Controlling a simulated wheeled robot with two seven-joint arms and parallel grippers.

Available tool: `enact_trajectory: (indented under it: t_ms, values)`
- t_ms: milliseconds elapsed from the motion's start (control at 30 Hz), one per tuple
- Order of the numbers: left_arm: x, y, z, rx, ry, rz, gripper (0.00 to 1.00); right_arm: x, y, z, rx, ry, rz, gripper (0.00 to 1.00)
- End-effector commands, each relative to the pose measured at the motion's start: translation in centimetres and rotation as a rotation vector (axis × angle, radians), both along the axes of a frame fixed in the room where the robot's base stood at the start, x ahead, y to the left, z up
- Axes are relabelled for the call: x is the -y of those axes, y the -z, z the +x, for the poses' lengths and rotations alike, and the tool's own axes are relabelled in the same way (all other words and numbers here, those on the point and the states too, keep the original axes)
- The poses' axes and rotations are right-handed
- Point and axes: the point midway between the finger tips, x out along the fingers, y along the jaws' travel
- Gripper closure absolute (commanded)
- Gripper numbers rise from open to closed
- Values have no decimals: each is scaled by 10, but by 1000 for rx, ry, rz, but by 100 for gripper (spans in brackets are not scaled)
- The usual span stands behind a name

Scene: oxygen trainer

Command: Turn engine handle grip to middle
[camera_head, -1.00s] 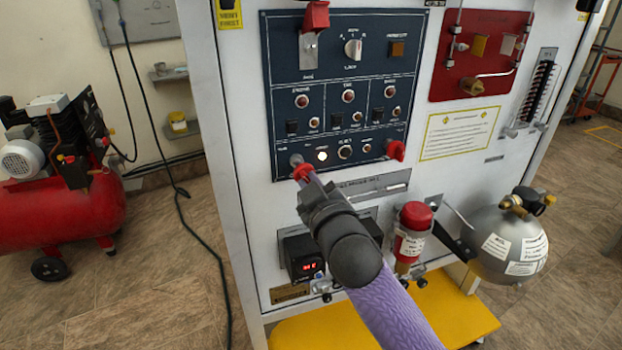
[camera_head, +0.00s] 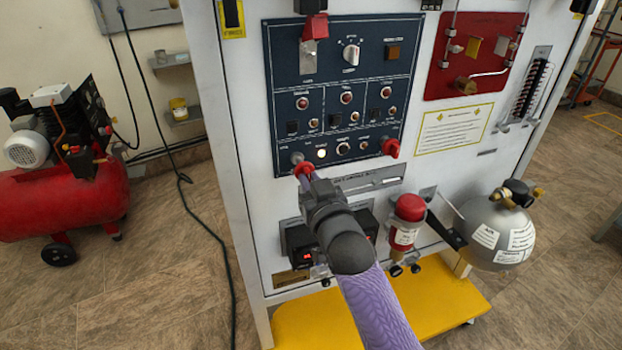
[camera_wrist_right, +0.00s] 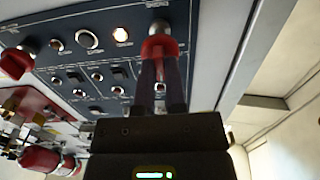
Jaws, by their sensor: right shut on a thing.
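A red handle grip (camera_head: 304,169) on a grey round mount sits at the lower left corner of the dark blue control panel (camera_head: 330,72). I take it for the engine handle grip, though its label is too small to read. My right gripper (camera_head: 309,178) is at the grip, its two dark fingers shut on it. The right wrist view shows the red grip (camera_wrist_right: 159,48) between the fingers (camera_wrist_right: 160,80), below its round mount. The fingers hide part of the grip. My left gripper is in neither view.
A second red handle (camera_head: 391,148) is at the panel's lower right, and a red-covered lever (camera_head: 313,27) is at its top. Below are a red-topped canister (camera_head: 408,215), a round grey tank (camera_head: 497,236) and a yellow base (camera_head: 415,305). A red compressor (camera_head: 60,200) stands left.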

Motion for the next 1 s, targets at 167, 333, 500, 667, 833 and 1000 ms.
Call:
enact_trajectory:
  t_ms: [167,333,500,667,833,1000]
  values:
    - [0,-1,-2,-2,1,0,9,0,1,0,-6,0,10,100]
    - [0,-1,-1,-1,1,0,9,0,1,0,-6,0,10,100]
    - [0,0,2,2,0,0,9,0,1,0,-6,0,9,74]
    - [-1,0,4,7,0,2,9,0,1,0,-5,0,9,51]
    - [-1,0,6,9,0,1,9,0,0,0,-4,0,8,51]
    - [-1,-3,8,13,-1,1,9,1,-1,-1,-4,0,8,51]
